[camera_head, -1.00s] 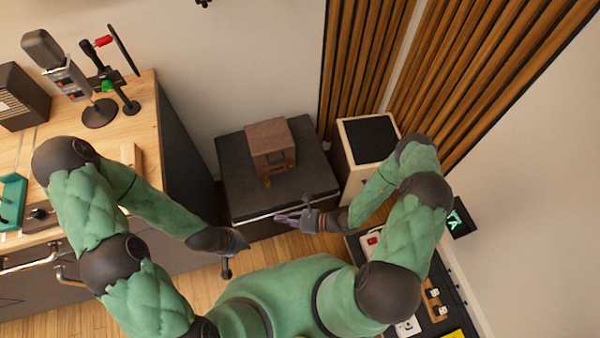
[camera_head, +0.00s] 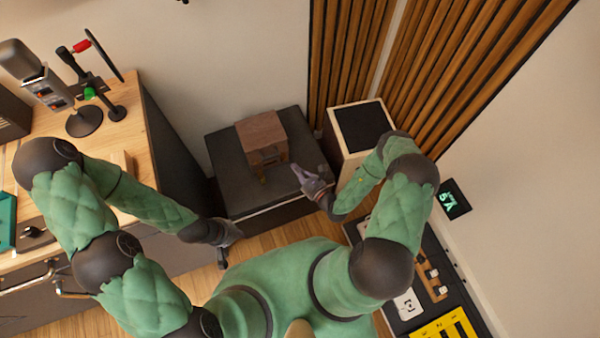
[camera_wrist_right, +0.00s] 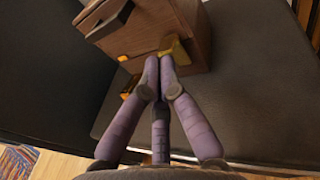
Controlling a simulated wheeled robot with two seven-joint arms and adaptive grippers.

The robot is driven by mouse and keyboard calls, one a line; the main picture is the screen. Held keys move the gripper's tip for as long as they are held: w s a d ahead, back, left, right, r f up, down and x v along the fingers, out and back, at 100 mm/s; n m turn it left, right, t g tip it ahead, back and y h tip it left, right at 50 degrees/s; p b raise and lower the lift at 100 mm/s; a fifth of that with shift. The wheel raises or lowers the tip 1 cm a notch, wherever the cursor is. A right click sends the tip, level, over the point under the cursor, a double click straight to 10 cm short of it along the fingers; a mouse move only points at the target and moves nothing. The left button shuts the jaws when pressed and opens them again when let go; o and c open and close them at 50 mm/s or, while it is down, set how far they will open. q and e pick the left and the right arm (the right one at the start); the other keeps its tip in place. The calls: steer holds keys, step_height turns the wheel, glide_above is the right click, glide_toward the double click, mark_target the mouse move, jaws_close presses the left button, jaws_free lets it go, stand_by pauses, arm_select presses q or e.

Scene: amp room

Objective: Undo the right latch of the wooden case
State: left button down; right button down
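The small brown wooden case (camera_head: 262,131) stands on a dark grey amp-like box. In the right wrist view the case (camera_wrist_right: 197,35) fills the top middle, with a brass latch (camera_wrist_right: 174,48) near its front corner and more brass pieces (camera_wrist_right: 124,58) to the left. My right gripper (camera_head: 297,170) is just right of the case front. In the wrist view its purple fingertips (camera_wrist_right: 160,62) are together just in front of the corner latch, partly overlapping it; contact cannot be told. My left gripper (camera_head: 224,256) hangs low, left of the box front, apart from the case; its fingers are unclear.
The dark box (camera_head: 225,165) has bare top around the case. A cream speaker (camera_head: 362,130) stands close to its right. A wooden desk (camera_head: 142,110) with a microphone (camera_head: 40,80) is at left. Slatted panels (camera_head: 440,60) line the back.

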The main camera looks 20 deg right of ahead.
steer(key=shift+b+x, duration=0.4)
steer(key=shift+x, duration=1.85)
